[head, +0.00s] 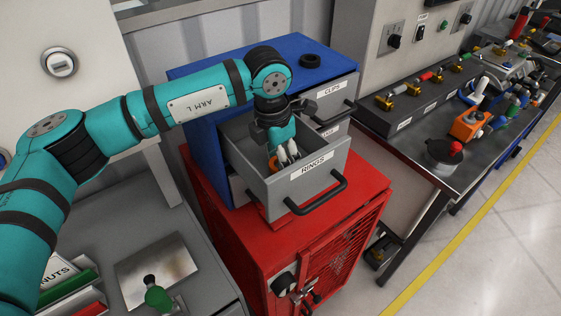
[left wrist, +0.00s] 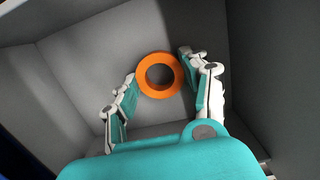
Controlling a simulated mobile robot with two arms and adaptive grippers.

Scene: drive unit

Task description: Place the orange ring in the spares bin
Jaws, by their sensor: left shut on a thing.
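The orange ring (left wrist: 160,92) sits between the fingertips of my left gripper (left wrist: 159,68) in the left wrist view. The left gripper is shut on it. In the head view the left gripper (head: 283,156) reaches down into the open grey drawer labelled RINGS (head: 310,180). A small part of the orange ring (head: 272,163) shows beside the fingers there; the rest is hidden. No bin labelled as spares can be made out. My right gripper is not in view.
The blue cabinet (head: 207,75) holding the drawer stands on a red cabinet (head: 355,215). A black ring (head: 311,60) lies on its top. The CLIPS drawer (head: 330,91) is behind. A bin labelled NUTS (head: 55,276) is at lower left. A cluttered workbench stands right.

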